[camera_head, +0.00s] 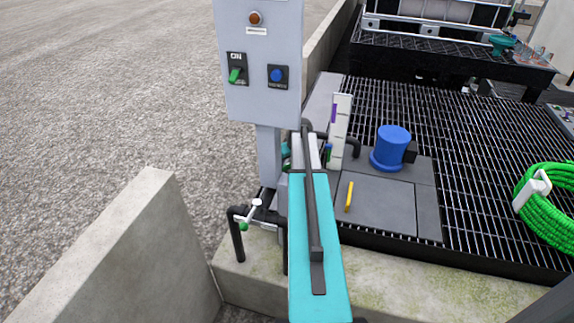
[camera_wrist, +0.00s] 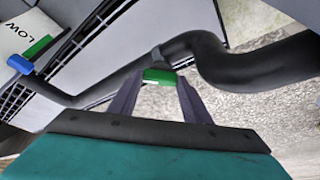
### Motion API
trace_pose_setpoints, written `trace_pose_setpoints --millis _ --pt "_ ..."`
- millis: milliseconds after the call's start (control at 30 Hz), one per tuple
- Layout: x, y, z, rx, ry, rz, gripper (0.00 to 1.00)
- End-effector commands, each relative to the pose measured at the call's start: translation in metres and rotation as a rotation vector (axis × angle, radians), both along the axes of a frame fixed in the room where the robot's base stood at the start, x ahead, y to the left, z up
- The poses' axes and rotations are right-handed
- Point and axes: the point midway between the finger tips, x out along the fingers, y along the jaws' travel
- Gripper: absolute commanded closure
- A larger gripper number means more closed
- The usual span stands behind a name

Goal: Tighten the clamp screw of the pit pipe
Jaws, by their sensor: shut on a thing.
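A small green handle (camera_wrist: 160,76), which appears to be the clamp screw, sits between the fingertips of my gripper (camera_wrist: 159,84) in the wrist view. My gripper is shut on it. A grey collar or stem shows just beyond the green handle, against the black pipe (camera_wrist: 205,55). The pipe bends in an S to the right and runs down to the left. In the head view my teal arm (camera_head: 315,215) reaches forward past the grey post, and my gripper and the clamp screw cannot be made out there.
A white level board (camera_head: 339,130) stands right of my arm; its LOW mark (camera_wrist: 28,30) shows in the wrist view. A grey control box (camera_head: 262,60) stands close left. A blue pump (camera_head: 391,147), a yellow handle (camera_head: 349,196) and a green hose coil (camera_head: 548,205) lie right.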

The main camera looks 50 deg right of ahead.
Motion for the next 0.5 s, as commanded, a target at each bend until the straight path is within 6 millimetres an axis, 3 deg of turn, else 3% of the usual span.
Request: trace_pose_setpoints --millis 500 --pt "-0.0036 0.0015 -0.0022 0.002 0.011 -0.178 0.79"
